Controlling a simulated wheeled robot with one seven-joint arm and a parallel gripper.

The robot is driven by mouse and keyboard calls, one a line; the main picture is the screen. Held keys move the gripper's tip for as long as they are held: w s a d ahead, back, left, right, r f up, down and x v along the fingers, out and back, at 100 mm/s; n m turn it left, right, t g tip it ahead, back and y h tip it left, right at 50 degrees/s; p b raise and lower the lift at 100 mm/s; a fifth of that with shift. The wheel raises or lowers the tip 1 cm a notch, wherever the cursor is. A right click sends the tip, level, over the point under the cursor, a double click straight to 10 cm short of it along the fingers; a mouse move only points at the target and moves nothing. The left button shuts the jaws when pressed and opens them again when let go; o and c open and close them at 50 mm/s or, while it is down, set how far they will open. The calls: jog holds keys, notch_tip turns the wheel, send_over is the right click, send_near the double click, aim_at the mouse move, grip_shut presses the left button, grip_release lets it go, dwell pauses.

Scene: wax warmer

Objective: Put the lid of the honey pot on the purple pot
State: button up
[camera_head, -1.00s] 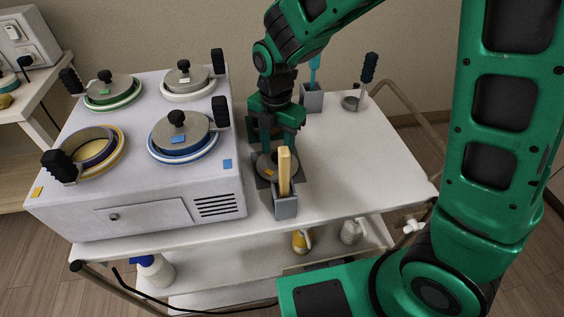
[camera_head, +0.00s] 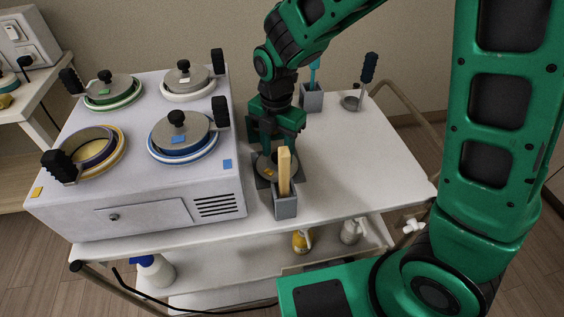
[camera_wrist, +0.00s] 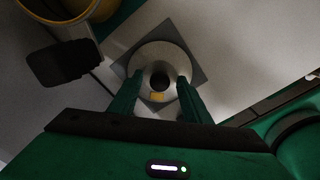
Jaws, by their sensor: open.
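The grey lid with a yellow-orange tag (camera_head: 267,172) lies on a dark square mat on the cart top, right of the warmer. In the wrist view the lid (camera_wrist: 160,53) shows its dark round knob in the centre. My gripper (camera_wrist: 160,77) is open above it, with one finger on each side of the knob; contact cannot be told. The head view shows my gripper (camera_head: 272,143) pointing down, its fingers partly hidden. An uncovered pot (camera_head: 88,140) with a yellow outer ring and a purplish inner rim sits at the warmer's front left. No other pot looks purple.
The white warmer (camera_head: 150,205) also holds green-, white- and blue-ringed pots with lids, and black handles stick up. A grey holder with wooden sticks (camera_head: 285,206) stands close in front of the lid. Another holder (camera_head: 312,100) stands behind.

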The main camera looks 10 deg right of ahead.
grip_shut()
jog(key=shift+r, duration=0.45)
dwell(0.7)
jog(key=shift+r, duration=1.65)
